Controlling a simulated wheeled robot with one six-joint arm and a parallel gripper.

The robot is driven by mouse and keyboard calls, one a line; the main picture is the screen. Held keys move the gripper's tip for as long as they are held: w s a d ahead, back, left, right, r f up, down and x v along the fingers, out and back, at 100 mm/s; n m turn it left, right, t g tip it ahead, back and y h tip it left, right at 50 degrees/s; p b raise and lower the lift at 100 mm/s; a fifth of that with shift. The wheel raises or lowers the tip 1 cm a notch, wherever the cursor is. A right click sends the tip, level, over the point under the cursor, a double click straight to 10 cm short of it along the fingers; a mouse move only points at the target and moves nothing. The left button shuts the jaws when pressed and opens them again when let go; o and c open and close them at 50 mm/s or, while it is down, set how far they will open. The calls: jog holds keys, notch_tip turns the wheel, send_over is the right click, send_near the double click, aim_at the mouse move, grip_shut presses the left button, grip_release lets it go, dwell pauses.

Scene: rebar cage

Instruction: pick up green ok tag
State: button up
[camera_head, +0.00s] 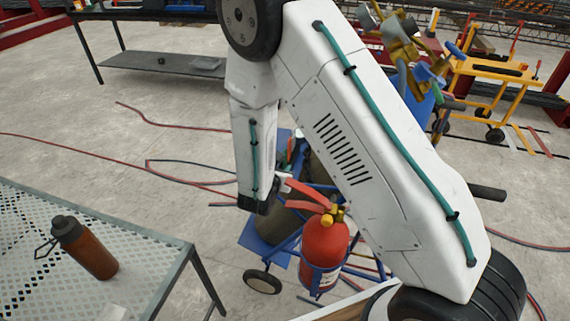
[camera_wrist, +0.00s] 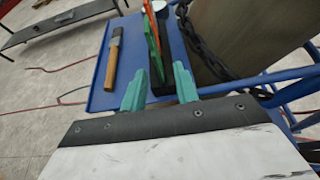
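In the wrist view my gripper (camera_wrist: 159,84) has two teal fingers set apart, with nothing seen held between them. Just beyond the fingertips, a thin green piece (camera_wrist: 152,48), likely the green tag, stands upright beside a thin red-orange piece. Both are seen nearly edge-on, so no lettering can be read. They stand at a dark holder on a blue tray (camera_wrist: 98,98). The fingers appear short of the green piece, though the exact gap cannot be told. In the head view my arm hides most of this area, and the fingertips cannot be made out.
A wooden-handled tool (camera_wrist: 112,60) lies left on the tray. A chained gas cylinder (camera_wrist: 235,35) stands close on the right. A red fire extinguisher (camera_head: 325,243) is on the blue cart. A mesh table (camera_head: 150,255) with a brown bottle (camera_head: 86,248) stands left. Hoses cross the floor.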

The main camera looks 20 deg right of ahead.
aim_at(285, 163)
jog(key=x, duration=0.5)
jog(key=shift+w+r, duration=0.1)
jog(key=shift+r, duration=0.1)
grip_shut()
jog(key=shift+r, duration=5)
